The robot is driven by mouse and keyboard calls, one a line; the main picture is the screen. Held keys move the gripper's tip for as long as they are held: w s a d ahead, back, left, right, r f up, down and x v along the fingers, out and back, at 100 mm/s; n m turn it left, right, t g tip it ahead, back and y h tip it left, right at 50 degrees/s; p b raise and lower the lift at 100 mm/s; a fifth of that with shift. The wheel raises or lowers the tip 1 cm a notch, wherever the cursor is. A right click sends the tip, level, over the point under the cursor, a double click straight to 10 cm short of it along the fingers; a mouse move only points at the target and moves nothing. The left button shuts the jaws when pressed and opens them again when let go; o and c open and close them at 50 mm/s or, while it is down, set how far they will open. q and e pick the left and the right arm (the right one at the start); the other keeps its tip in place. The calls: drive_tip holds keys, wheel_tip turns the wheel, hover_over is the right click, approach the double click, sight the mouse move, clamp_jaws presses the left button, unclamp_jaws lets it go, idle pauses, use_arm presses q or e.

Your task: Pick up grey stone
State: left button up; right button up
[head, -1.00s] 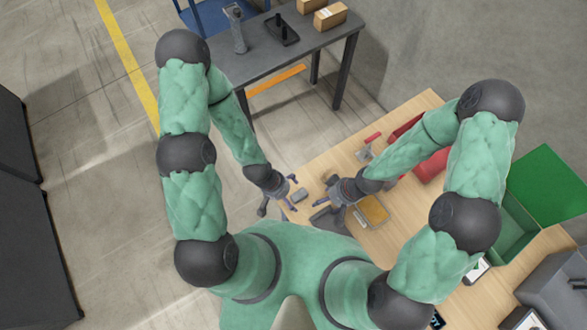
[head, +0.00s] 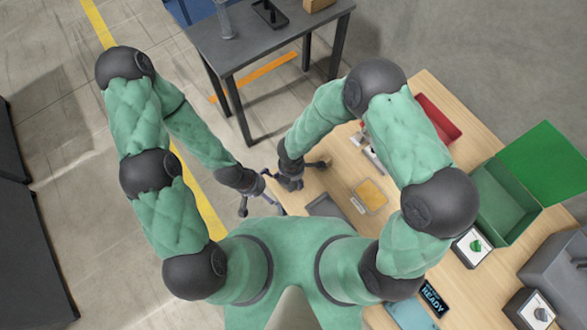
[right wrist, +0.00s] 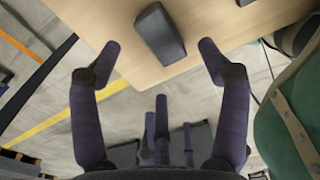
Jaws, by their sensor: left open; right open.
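A dark grey block (right wrist: 160,33), which looks like the grey stone, lies on the wooden table near its edge in the right wrist view. My right gripper (right wrist: 159,56) is open, with one finger on each side of the block in the picture. The fingers look apart from it, and nothing is held. In the head view my right gripper (head: 298,178) is over the table's left corner and the block cannot be made out there. My left gripper (head: 256,195) is open and empty, just off that corner, close beside the right one.
On the wooden table (head: 335,180) are a grey tray (head: 325,206), a yellow-filled tray (head: 370,195), a red bin (head: 440,118) and an open green box (head: 505,205). A dark grey table (head: 270,45) stands behind. Bare floor lies left of the wooden table.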

sight(294, 184)
drive_tip(key=shift+w+f+b, duration=0.15)
drive_tip(key=shift+f+b, duration=1.15)
drive_tip(key=shift+f, duration=1.55)
drive_tip(key=c, duration=1.4)
